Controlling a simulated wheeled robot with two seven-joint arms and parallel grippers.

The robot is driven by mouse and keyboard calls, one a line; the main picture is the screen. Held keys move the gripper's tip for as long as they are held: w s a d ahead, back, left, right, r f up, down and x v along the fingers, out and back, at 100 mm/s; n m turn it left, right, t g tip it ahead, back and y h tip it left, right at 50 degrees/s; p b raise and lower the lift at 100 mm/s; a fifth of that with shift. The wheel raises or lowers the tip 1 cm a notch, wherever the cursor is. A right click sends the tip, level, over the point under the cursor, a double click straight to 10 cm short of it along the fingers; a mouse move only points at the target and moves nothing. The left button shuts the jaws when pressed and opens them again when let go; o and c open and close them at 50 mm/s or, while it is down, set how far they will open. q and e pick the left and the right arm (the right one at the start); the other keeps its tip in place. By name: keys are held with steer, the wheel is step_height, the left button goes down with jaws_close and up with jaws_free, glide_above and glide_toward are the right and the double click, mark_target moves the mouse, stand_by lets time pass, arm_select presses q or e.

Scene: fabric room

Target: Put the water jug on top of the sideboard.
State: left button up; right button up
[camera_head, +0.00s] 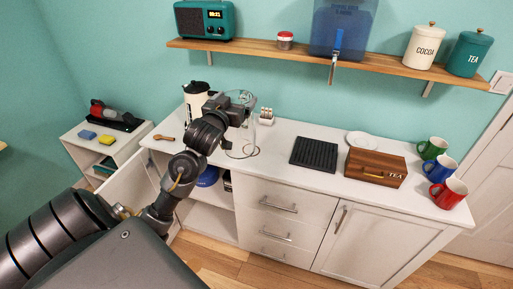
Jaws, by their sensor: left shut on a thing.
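The water jug (243,143) is clear glass and is upright at the back left of the white sideboard (290,203). Its base appears at the sideboard top; I cannot tell whether it rests there or hangs just above. My left gripper (233,112) is shut on the jug near its upper part, and my arm hides part of its left side. My right gripper is out of view.
Further right are a black ridged tray (314,153), a wooden tea box (375,167) and mugs (432,148). A wall shelf (340,61) hangs above. The left cupboard is open.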

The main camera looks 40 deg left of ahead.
mark_target(242, 100)
arm_select(q)
steer(key=shift+w+a, duration=0.15)
steer(key=shift+a, duration=0.25)
steer(key=w+f, duration=0.1)
steer(key=w, duration=0.1)
steer(key=w+a+f+p, duration=0.1)
steer(key=w, duration=0.2)
steer(key=w+a+f+p, duration=0.1)
steer(key=w, duration=0.2)
steer(key=shift+w+a+f, duration=0.1)
steer(key=shift+a+f, duration=0.15)
steer(key=w+a+f+p, duration=0.1)
steer(key=w+f+p, duration=0.2)
steer(key=f, duration=0.6)
steer(key=shift+w+a, duration=0.15)
steer(key=shift+w, duration=0.5)
steer(key=shift+f, duration=0.1)
steer(key=o, duration=1.7)
steer(key=shift+f, duration=0.2)
steer(key=shift+o, duration=0.3)
